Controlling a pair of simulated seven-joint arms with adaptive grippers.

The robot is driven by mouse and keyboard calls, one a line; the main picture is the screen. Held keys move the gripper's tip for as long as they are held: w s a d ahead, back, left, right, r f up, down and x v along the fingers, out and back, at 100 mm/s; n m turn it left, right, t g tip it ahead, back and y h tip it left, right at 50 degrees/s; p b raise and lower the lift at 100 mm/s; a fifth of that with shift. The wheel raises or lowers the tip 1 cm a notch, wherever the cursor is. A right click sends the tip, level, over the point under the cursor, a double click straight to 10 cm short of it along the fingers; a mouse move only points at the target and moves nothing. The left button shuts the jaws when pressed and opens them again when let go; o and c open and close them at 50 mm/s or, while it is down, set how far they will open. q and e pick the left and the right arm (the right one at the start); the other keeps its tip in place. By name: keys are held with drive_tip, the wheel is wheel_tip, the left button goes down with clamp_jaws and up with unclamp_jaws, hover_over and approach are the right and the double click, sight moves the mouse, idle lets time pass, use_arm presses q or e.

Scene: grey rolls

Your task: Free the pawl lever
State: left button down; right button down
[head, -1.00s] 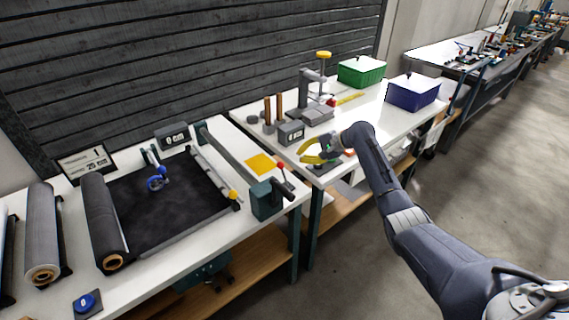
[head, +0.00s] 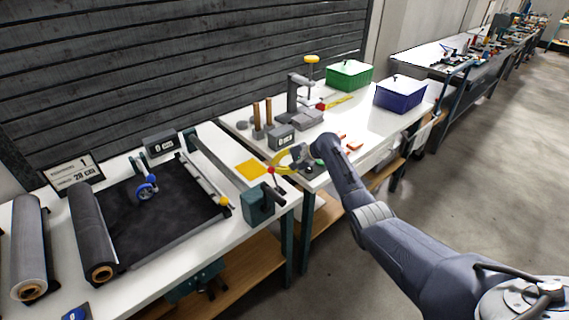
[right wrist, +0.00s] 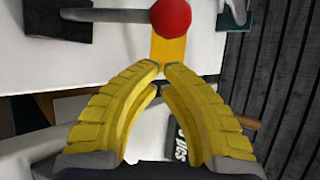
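The lever with a red ball knob (head: 270,170) stands on a dark green housing (head: 262,204) at the right front corner of the roll table. I take this to be the pawl lever. My right gripper (head: 275,162), with yellow fingers, is right by the red knob. In the right wrist view the red knob (right wrist: 170,17) is just beyond the fingertips (right wrist: 163,69), apart from them. The fingertips meet with nothing between them. My left gripper is not in view.
A yellow sheet (head: 251,168) lies behind the housing. Black material (head: 160,215) spreads from a dark roll (head: 90,235), with a blue-wheeled tool (head: 146,188) on it.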

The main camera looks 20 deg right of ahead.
drive_tip(key=shift+x, duration=1)
drive_tip(key=shift+s+a+r, duration=0.15)
drive_tip(key=shift+s+r, duration=0.45)
drive_tip(key=shift+s, duration=0.2)
drive_tip(key=shift+s+a+r, duration=0.15)
drive_tip(key=shift+s+r, duration=0.45)
drive_tip(key=shift+s, duration=0.2)
drive_tip(key=shift+s+r+t, duration=0.15)
drive_tip(key=shift+s+t, duration=0.05)
drive_tip(key=shift+t, duration=0.1)
